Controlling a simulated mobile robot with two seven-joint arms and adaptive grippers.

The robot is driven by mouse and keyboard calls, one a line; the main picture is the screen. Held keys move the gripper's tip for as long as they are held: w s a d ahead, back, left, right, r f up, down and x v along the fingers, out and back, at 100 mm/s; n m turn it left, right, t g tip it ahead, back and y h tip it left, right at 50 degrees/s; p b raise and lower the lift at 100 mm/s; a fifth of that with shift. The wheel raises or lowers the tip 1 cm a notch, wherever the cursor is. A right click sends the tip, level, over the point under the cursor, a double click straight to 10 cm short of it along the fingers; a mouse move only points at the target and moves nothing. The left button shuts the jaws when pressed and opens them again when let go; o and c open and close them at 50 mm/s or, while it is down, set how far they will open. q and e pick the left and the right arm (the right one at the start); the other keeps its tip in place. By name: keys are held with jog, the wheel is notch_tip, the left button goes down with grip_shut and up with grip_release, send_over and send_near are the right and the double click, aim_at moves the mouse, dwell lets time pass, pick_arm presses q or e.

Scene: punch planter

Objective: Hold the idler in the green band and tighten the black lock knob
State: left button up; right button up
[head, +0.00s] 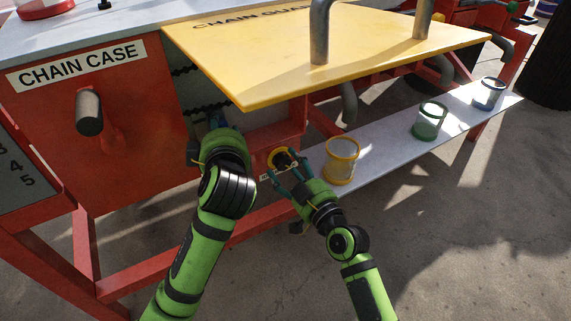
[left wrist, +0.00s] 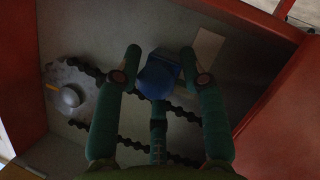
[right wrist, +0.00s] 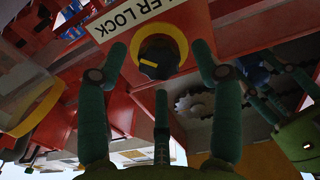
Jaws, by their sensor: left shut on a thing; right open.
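The idler's blue grip (left wrist: 160,75) sits between my left gripper's fingers (left wrist: 160,62), which are shut on it inside the chain case. In the head view my left gripper (head: 216,122) reaches under the yellow guard, and its hand hides the idler. My right gripper (right wrist: 158,50) is open, with one finger on each side of the knob; contact is unclear. I cannot make out the green band.
A black chain (left wrist: 182,113) runs beside the left fingers, near a grey disc (left wrist: 72,98). Yellow (head: 341,160), green (head: 430,121) and blue (head: 488,94) ringed jars stand on the pale shelf (head: 385,146) to the right.

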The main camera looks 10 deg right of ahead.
jog(key=shift+x, duration=0.8)
jog(key=c, duration=1.1)
jog(key=shift+r, duration=0.1)
jog(key=shift+c, duration=0.2)
jog(key=shift+r+m, duration=0.15)
jog(key=shift+m, duration=0.35)
